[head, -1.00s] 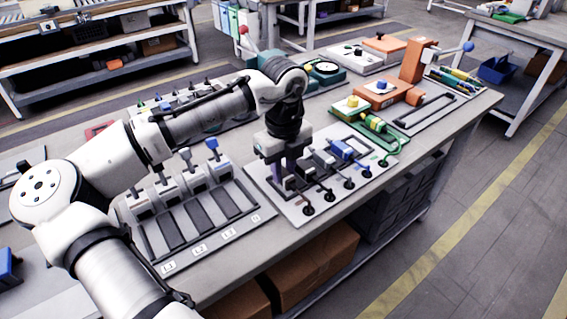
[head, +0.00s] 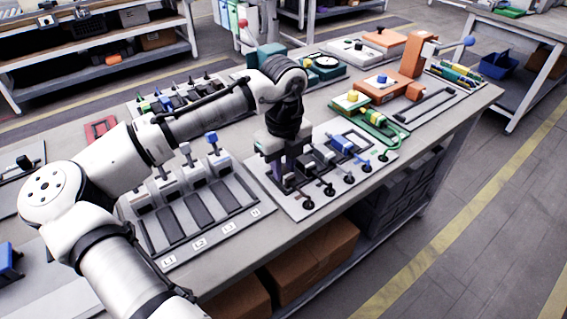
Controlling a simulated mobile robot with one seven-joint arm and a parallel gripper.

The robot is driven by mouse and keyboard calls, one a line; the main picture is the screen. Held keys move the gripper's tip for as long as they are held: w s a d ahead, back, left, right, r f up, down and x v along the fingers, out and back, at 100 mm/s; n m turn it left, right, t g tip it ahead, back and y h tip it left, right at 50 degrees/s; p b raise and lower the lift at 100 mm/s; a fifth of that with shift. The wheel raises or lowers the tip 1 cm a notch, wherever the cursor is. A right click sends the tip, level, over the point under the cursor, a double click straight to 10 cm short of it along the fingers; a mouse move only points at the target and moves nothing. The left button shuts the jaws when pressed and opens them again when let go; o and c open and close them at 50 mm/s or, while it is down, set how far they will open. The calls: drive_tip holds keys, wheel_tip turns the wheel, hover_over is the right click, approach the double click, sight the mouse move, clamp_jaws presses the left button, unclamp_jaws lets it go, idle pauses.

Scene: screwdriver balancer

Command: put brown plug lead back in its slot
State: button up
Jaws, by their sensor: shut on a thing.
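My gripper (head: 289,178) points down over the left end of a light grey plug panel (head: 257,176) in the head view. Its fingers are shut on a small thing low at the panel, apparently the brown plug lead. The fingers hide most of it, and I cannot tell whether it is in its slot or just above it. To the right on the panel stand a dark plug lead, a grey plug lead (head: 329,157) and a blue plug lead (head: 343,145), with cables running to round black ends (head: 328,190) along the front edge.
A green tray (head: 375,120) with a yellow-green lead stands right of the panel. An orange block device (head: 411,62) is behind it. A switch rack (head: 200,205) marked L1, L2, L3, N is close left. My arm passes above it.

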drive_tip(key=shift+f, duration=0.1)
idle(0.3)
drive_tip(key=o, duration=1)
wheel_tip(320, 180, up, 14)
drive_tip(key=shift+f, duration=0.1)
